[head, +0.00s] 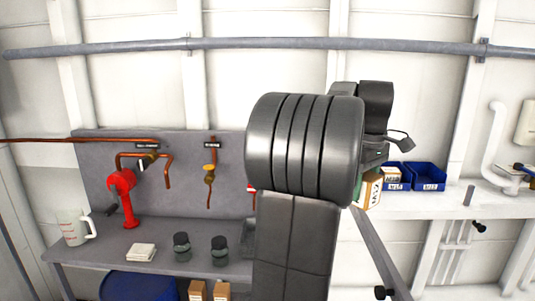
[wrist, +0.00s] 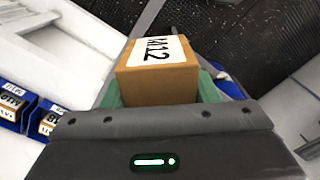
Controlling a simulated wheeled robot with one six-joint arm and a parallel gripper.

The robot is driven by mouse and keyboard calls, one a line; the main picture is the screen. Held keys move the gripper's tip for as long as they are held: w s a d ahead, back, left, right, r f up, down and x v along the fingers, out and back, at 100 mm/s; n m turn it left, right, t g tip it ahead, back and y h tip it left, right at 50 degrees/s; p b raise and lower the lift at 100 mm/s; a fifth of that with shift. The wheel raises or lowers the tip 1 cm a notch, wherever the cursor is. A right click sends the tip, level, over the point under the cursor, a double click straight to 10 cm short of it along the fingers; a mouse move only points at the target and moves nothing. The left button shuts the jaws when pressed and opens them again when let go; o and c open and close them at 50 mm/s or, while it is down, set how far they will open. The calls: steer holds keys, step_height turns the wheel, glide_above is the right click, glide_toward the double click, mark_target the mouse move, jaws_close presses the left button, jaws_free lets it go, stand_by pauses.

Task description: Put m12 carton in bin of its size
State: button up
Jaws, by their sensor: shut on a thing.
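The m12 carton (wrist: 162,82) is a brown box with a white label reading M12. In the wrist view it sits between the green pads of my gripper (wrist: 160,92), which is shut on it. In the head view the carton (head: 367,190) shows partly behind my arm, held up in front of the wall shelf. Two blue bins stand on the shelf just right of it: a left bin (head: 407,172) and a right bin (head: 430,177). Their front labels are too small to read surely. A small carton (head: 392,174) shows at the left bin.
A grey workbench at left holds a jug (head: 73,227), a red fixture (head: 126,198) and two dark jars. My arm hides the middle.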

steer(key=shift+s+r, duration=0.1)
steer(key=shift+s, duration=0.4)
steer(key=w+a+f+m, duration=0.2)
steer(key=a+f, duration=0.5)
steer(key=f, duration=0.7)
steer(key=w+a+f+m, duration=0.2)
steer(key=a+f, duration=0.6)
steer(key=f, duration=0.6)
steer(key=w+a+f+m, duration=0.2)
steer(key=a+f, duration=0.6)
steer(key=f, duration=0.6)
steer(key=shift+f+m, duration=0.25)
steer(key=shift+m, duration=0.55)
steer(key=shift+s, duration=0.1)
